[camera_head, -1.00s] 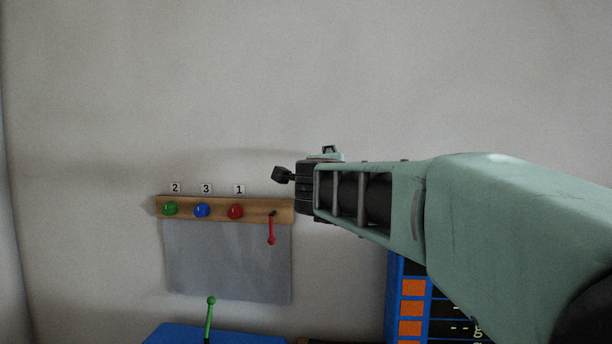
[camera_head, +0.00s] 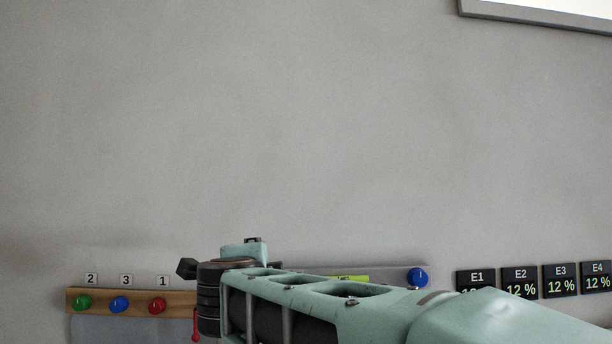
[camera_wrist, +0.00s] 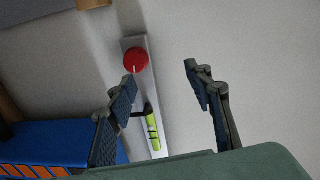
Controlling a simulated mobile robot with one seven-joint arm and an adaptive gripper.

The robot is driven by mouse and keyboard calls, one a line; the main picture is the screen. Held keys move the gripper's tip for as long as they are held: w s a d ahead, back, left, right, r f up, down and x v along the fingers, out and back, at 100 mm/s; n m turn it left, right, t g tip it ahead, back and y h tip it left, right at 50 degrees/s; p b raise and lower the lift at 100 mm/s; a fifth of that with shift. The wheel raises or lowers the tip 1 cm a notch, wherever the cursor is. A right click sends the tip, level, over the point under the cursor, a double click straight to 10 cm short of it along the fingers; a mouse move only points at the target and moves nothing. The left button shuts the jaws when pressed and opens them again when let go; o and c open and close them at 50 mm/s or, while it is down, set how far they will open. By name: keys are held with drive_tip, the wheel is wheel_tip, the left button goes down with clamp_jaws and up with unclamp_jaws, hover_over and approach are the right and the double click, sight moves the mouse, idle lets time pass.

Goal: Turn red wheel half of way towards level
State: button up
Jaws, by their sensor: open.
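The red wheel (camera_wrist: 135,60) with a small white mark shows in the wrist view on a grey wall strip (camera_wrist: 165,108). The yellow-green level (camera_wrist: 153,130) is on the same strip, below the wheel in the picture. My gripper (camera_wrist: 161,78) is open and empty, its left finger overlapping the lower edge of the wheel in the picture and its right finger over bare wall. Contact cannot be told. In the head view the level (camera_head: 346,278) is partly behind my arm, and this red wheel is hidden.
A wooden board (camera_head: 182,301) carries a green knob (camera_head: 82,302), a blue knob (camera_head: 119,305) and a red knob (camera_head: 157,305). A blue wheel (camera_head: 418,277) is at the strip's right end, beside several percentage displays (camera_head: 520,284). A blue panel (camera_wrist: 45,145) is at lower left in the wrist view.

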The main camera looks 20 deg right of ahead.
drive_tip(key=v, duration=0.3)
drive_tip(key=shift+s+r+p, duration=0.3)
drive_tip(key=shift+p, duration=0.05)
drive_tip(key=shift+d, duration=0.1)
idle(0.5)
